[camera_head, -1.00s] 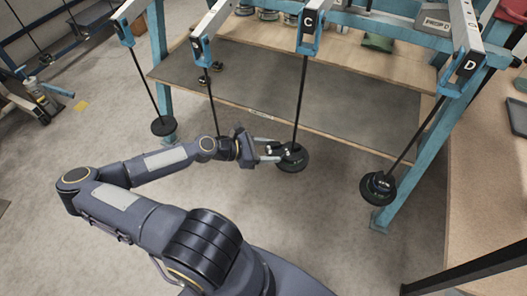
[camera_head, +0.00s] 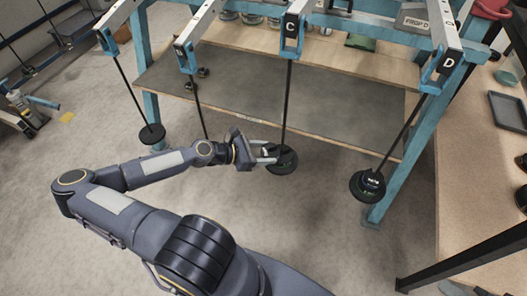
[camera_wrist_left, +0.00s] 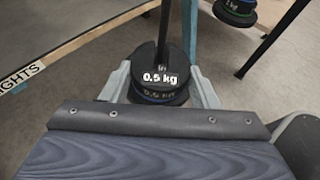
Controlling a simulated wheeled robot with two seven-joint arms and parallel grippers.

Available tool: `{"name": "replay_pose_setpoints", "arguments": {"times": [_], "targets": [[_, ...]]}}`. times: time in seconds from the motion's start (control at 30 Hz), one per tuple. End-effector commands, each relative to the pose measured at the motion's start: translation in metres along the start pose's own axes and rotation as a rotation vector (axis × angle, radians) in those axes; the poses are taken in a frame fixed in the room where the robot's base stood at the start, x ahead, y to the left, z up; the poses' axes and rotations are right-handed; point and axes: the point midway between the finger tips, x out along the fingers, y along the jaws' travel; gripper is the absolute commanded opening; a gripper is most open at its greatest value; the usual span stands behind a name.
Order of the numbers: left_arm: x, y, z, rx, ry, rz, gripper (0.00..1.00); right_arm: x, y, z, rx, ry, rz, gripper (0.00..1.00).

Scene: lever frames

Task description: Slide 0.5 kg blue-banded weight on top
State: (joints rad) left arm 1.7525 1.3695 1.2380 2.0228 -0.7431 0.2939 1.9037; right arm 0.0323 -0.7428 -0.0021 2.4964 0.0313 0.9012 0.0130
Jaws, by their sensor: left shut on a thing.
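Hanger C (camera_head: 286,95) is a black rod hanging from a beam with a C label. Black round weights sit at its foot (camera_head: 284,160). In the left wrist view, the top black weight (camera_wrist_left: 160,78) reads 0.5 kg, with the rod rising through it. Below it is another 0.5 kg disc (camera_wrist_left: 158,95) with a blue band at its rim. My left gripper (camera_head: 268,154) reaches the stack from the left, its fingers on either side of it in the wrist view (camera_wrist_left: 161,84). It is shut on the 0.5 kg weight. My right gripper is not in view.
Hanger D (camera_head: 402,130) carries stacked weights (camera_head: 367,186) to the right. Two hangers hang to the left, the far-left one with a single disc (camera_head: 152,134). A blue frame leg (camera_head: 385,195) and a wooden shelf (camera_head: 330,60) stand behind. Open floor lies below the hangers.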

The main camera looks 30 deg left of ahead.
Motion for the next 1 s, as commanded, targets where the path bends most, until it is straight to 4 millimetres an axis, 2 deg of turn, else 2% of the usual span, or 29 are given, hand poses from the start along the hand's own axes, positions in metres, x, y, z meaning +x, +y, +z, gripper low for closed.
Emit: {"name": "replay_pose_setpoints", "arguments": {"times": [1.0], "targets": [[0.021,0.000,0.011,0.001,-0.002,0.000,0.25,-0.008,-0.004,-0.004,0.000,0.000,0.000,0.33]]}}
